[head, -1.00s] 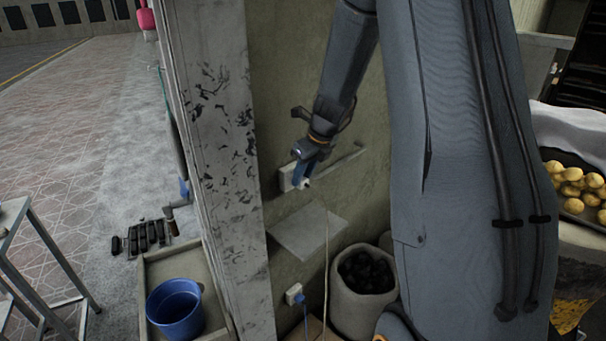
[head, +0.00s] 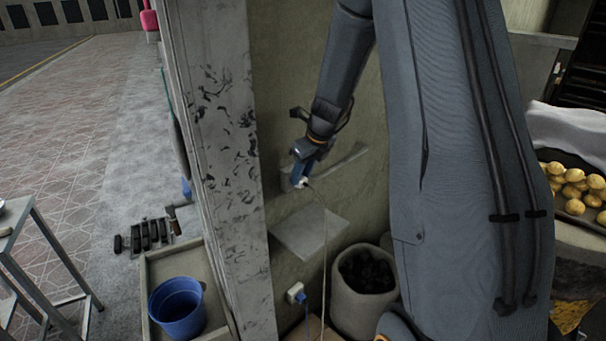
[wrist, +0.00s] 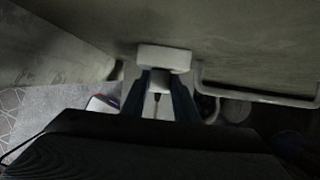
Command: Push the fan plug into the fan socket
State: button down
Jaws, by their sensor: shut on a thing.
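My gripper (head: 300,174) has blue fingers and is shut on the pale fan plug (head: 304,183), close to the wall. A light cord hangs from the plug. The white fan socket (head: 286,181) on the wall is partly hidden behind my gripper. In the wrist view, the socket (wrist: 165,58) is straight ahead and the plug (wrist: 158,84) sits between my two fingers (wrist: 161,92), right in front of it. The plug looks lined up with the socket and touching or nearly touching it. I cannot tell how far in it is.
A grey shelf plate (head: 310,234) juts from the wall below. A rail (wrist: 258,97) is right of the socket. A lower outlet (head: 296,292) holds a blue plug. A bin of coal (head: 362,302) and a blue bucket (head: 177,310) stand below.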

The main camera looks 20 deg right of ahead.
jog(key=c, duration=1.3)
grip_release()
jog(key=b+v, duration=0.1)
jog(key=v, duration=0.6)
jog(key=shift+s+r, duration=0.15)
jog(key=shift+r, duration=0.2)
jog(key=shift+s, duration=0.1)
